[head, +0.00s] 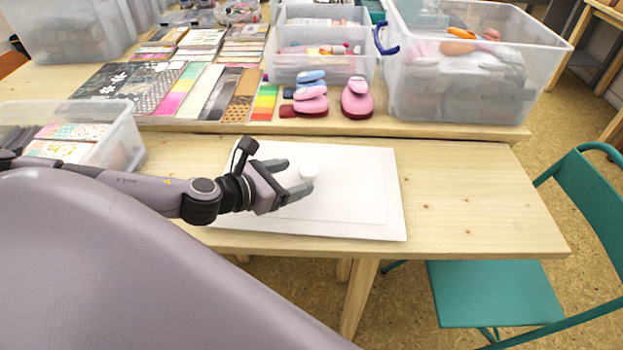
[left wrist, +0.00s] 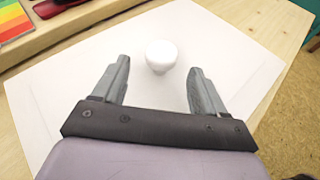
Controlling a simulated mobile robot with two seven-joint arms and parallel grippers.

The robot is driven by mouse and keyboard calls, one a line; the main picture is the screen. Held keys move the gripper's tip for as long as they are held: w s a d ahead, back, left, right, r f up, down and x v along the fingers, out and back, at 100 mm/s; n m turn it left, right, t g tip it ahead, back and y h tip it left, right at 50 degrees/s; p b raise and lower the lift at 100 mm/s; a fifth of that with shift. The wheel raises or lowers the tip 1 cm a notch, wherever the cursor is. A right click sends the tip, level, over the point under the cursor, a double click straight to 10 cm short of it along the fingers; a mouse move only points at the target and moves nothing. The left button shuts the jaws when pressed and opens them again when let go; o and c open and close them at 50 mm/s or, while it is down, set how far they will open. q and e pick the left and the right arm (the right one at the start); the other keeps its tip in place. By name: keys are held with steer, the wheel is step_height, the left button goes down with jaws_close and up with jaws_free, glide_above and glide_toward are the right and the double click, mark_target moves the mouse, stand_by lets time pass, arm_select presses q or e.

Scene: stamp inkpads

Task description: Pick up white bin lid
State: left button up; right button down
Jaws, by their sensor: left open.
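The white bin lid (head: 366,200) looks like a large flat white panel lying on the wooden table, with a small round white knob (head: 309,170) standing on it. In the left wrist view the knob (left wrist: 161,55) is just beyond my left gripper (left wrist: 160,82), centred between the lines of its two fingers. My left gripper (head: 295,178) is open and low over the panel, with the knob near its fingertips. I cannot tell whether either finger touches the knob. My right gripper is in neither view.
Pink and blue punches (head: 357,98) and patterned paper sheets (head: 165,90) lie on the raised back shelf. Clear bins (head: 470,95) stand behind. A clear box (head: 125,140) sits at the left. The table's right side (head: 480,195) is bare, beside a teal chair (head: 490,292).

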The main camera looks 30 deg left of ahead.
mark_target(302, 174)
arm_select(q)
steer(key=shift+x, duration=2.65)
steer(key=shift+d+r, duration=0.15)
jaws_close()
steer(key=shift+r, duration=0.1)
